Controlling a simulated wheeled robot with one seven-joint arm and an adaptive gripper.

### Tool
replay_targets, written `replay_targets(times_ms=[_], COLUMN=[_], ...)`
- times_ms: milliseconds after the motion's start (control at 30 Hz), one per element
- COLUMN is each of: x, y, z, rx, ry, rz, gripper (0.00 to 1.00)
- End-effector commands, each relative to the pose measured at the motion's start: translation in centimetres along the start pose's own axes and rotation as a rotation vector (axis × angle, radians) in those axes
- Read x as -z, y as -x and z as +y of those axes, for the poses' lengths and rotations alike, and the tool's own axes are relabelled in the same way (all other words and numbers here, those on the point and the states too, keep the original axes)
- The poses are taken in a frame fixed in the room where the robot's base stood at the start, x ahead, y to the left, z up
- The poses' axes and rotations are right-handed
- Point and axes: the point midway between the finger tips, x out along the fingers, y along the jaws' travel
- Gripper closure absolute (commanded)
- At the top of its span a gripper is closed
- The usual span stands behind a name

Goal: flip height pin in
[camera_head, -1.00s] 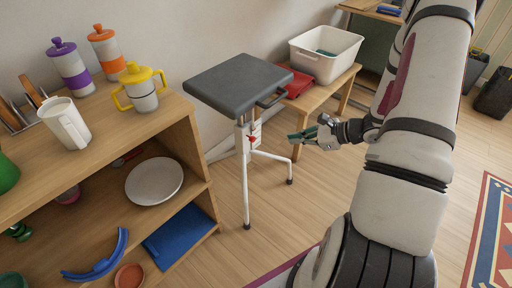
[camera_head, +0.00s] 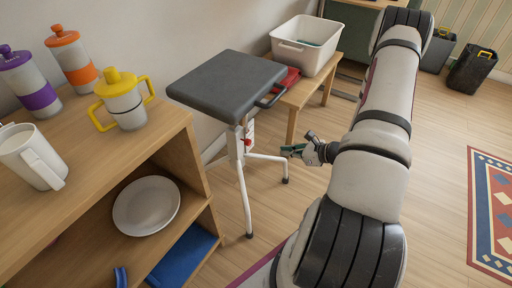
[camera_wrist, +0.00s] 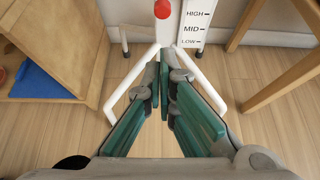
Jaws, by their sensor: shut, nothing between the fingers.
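The height pin (camera_wrist: 162,10) is a red knob on the white post of a stool with a dark grey seat (camera_head: 228,84). In the head view the pin (camera_head: 247,142) shows as a small red spot below the seat. A white label (camera_wrist: 194,22) reading HIGH, MID and LOW is right of the post in the wrist view. My gripper (camera_wrist: 164,68), with green finger pads, is shut and empty. In the wrist view its tips lie just below the pin, apart from it as far as I can tell. In the head view my gripper (camera_head: 284,151) is right of the post.
A wooden shelf (camera_head: 185,128) with cups and a white plate (camera_head: 146,205) stands at the left. A wooden bench (camera_head: 318,92) with a white bin (camera_head: 304,44) and a red item is behind the stool. Open floor (camera_head: 440,150) lies to the right.

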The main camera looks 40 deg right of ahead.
Motion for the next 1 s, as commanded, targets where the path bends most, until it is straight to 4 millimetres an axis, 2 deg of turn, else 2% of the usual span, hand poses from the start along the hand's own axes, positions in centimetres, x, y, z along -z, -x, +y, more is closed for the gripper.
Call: replay_targets(times_ms=[133,267,700,1000], x=[0.0,0.1,0.1,-1.9], y=[-0.6,-2.2,-10.6,-13.2], z=[0.1,0.1,0.1,0.0], rx=[-0.002,-0.004,-0.003,-0.002], ry=[0.001,0.001,0.001,0.003], rz=[0.0,0.0,0.0,-0.001], gripper=[1.0,1.0,1.0,1.0])
